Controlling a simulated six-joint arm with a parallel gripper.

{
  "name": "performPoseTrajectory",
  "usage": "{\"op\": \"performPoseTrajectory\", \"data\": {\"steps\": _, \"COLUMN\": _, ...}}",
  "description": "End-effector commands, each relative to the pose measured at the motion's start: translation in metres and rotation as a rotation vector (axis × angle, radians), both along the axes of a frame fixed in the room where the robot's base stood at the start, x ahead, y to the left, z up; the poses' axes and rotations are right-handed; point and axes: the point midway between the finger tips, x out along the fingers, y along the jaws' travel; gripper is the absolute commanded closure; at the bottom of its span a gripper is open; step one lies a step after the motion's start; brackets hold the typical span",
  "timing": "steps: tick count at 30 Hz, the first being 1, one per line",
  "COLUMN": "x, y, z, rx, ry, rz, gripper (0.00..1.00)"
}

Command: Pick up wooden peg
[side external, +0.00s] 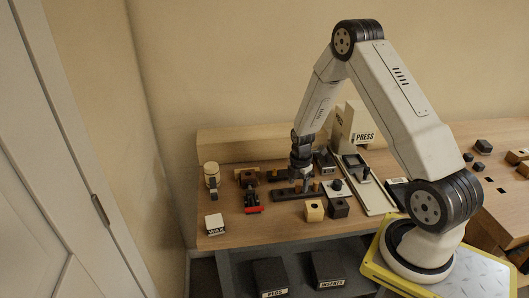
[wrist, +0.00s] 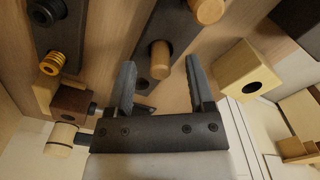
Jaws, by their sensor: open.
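In the wrist view, a round wooden peg (wrist: 160,54) stands in a dark bar (wrist: 158,22), seen end-on between my gripper's fingers. A second wooden peg (wrist: 208,10) stands in the same bar at the top edge. My gripper (wrist: 160,64) is open, with a finger on either side of the first peg and visible gaps to it. In the side view my gripper (side external: 301,186) is low over the dark bar (side external: 285,196). A small peg (side external: 316,186) shows just right of it. The nearer peg is hidden or too small to tell there.
A pale block with a hole (wrist: 247,72) is right of my fingers. A dark holed block (side external: 339,208), a red item (side external: 252,204) and a WAX box (side external: 214,224) stand around the bar. A PRESS unit (side external: 352,125) is behind.

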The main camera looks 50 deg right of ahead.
Motion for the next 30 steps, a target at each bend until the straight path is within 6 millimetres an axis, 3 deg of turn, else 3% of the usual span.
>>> {"op": "performPoseTrajectory", "data": {"steps": 6, "x": -0.0004, "y": 0.0002, "z": -0.0131, "rx": 0.0, "ry": 0.001, "rz": 0.0, "gripper": 0.31}}
{"op": "performPoseTrajectory", "data": {"steps": 22, "x": -0.0002, "y": 0.0, "z": -0.0135, "rx": 0.0, "ry": 0.0, "rz": 0.0, "gripper": 0.31}}
{"op": "performPoseTrajectory", "data": {"steps": 28, "x": -0.0002, "y": 0.0, "z": -0.0135, "rx": 0.0, "ry": 0.0, "rz": 0.0, "gripper": 0.95}}
{"op": "performPoseTrajectory", "data": {"steps": 30, "x": -0.0002, "y": 0.0, "z": -0.0135, "rx": 0.0, "ry": 0.0, "rz": 0.0, "gripper": 1.0}}
